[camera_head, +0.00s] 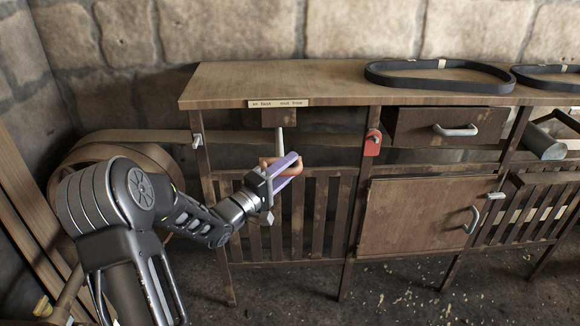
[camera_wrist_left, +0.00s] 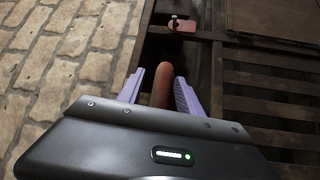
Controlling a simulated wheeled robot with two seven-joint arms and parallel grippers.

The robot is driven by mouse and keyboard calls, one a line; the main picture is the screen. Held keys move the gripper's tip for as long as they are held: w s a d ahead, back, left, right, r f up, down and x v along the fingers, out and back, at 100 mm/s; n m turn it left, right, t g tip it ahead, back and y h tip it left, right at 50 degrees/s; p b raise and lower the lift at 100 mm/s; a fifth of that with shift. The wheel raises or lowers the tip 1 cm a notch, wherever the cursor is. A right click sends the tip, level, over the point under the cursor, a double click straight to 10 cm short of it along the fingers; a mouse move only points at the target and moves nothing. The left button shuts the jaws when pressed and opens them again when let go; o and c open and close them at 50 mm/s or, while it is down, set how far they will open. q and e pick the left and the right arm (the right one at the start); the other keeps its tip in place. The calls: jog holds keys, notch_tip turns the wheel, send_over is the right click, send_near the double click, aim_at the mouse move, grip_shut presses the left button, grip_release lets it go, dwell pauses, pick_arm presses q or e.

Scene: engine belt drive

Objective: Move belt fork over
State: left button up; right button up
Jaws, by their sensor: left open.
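The belt fork's lever is a pale rod (camera_head: 280,140) hanging from a brown block (camera_head: 279,117) under the bench top's front edge. Its reddish-brown wooden handle (camera_head: 267,162) is at the lower end. My left gripper (camera_head: 294,167), with purple fingers, is open at the handle in the head view. In the left wrist view the rounded handle (camera_wrist_left: 163,82) stands between the two open fingers (camera_wrist_left: 160,90), with a gap visible on the right side. Whether a finger touches it is unclear. My right gripper is not in view.
A label (camera_head: 278,103) reading "in fast out free" is on the bench edge above the lever. A red tag (camera_head: 373,143) hangs on the post to the right. Black belts (camera_head: 440,88) lie on the bench top (camera_head: 270,80). A slatted panel (camera_head: 320,215) is below.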

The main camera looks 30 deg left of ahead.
aim_at(279, 176)
pick_arm(q)
jog(key=s, duration=0.4)
jog(key=s+a+f, duration=0.1)
jog(key=s, duration=0.2)
dwell(0.5)
